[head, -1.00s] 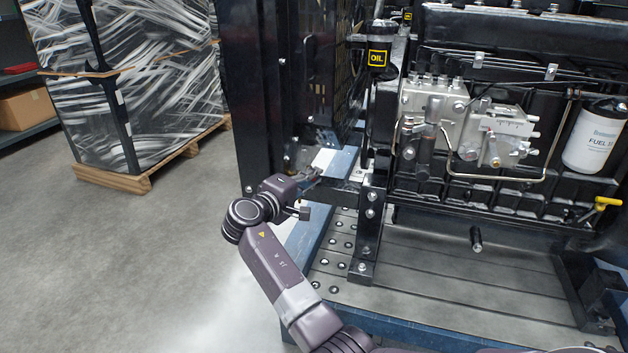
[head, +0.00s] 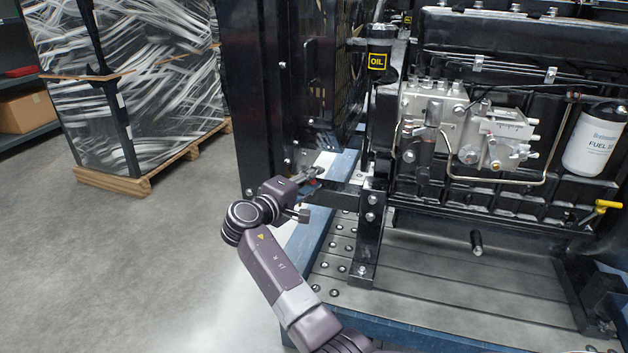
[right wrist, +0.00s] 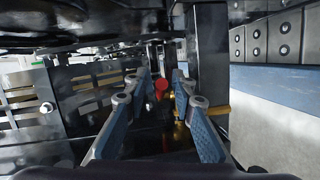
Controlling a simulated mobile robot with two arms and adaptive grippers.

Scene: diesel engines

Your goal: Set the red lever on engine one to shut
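The red lever (right wrist: 161,88) shows in the right wrist view, small and red, between the blue-padded fingers of my right gripper (right wrist: 160,95) near their tips. The fingers stand apart on either side of it, and I see no clear contact. A brass-coloured part (right wrist: 181,135) lies just right of and below the lever. In the head view my right gripper (head: 314,174) reaches in at the lower left of the engine (head: 480,130), beside the dark frame. My left gripper is not in view.
A black upright post (head: 372,225) and the radiator frame (head: 290,90) stand close around the gripper. The blue base (head: 420,335) runs below. A yellow-handled valve (head: 606,205) and a white fuel filter (head: 596,138) are at the right. A wrapped pallet (head: 150,90) stands left; the floor between is clear.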

